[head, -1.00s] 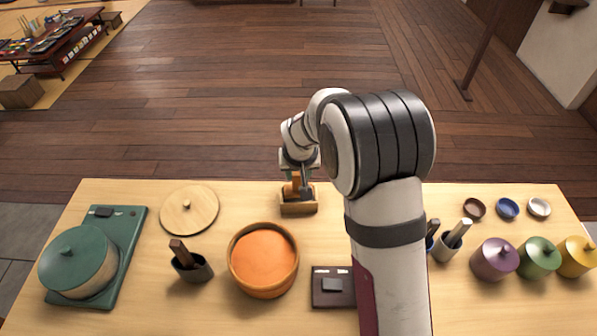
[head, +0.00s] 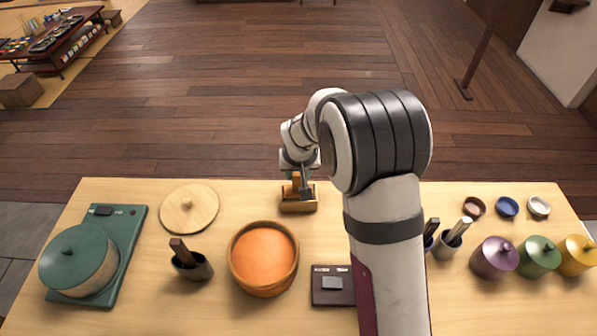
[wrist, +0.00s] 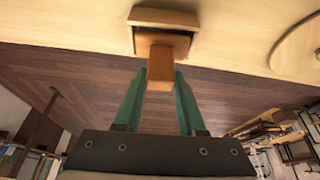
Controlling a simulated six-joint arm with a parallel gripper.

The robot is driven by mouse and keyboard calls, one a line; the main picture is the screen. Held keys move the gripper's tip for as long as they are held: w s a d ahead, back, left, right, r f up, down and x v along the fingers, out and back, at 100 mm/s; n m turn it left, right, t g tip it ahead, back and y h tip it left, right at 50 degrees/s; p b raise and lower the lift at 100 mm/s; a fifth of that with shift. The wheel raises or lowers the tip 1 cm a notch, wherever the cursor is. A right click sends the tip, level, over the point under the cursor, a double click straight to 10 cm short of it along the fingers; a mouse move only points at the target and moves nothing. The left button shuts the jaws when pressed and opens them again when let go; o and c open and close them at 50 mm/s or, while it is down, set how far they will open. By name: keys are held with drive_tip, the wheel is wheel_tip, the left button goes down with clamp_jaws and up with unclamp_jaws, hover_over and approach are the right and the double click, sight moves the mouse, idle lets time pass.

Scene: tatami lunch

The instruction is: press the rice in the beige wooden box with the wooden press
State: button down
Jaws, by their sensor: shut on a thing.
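The beige wooden box (head: 299,207) stands near the far edge of the table, left of my arm in the head view. It also shows at the top of the wrist view (wrist: 163,16). My gripper (wrist: 159,82) points down over it, its green fingers shut on the orange-brown wooden press (wrist: 161,64). The press also shows in the head view (head: 294,187), upright, its lower end at the box's opening. The press and the box walls hide the rice, so I cannot tell how deep the press sits or whether it touches the rice.
A round wooden lid (head: 189,209) lies left of the box. Lidded pots (head: 494,258) stand on the right.

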drive_tip(key=shift+f, duration=1.05)
idle(0.4)
drive_tip(key=shift+s+f, duration=0.1)
drive_tip(key=shift+f, duration=0.1)
idle(0.9)
drive_tip(key=shift+r, duration=3.9)
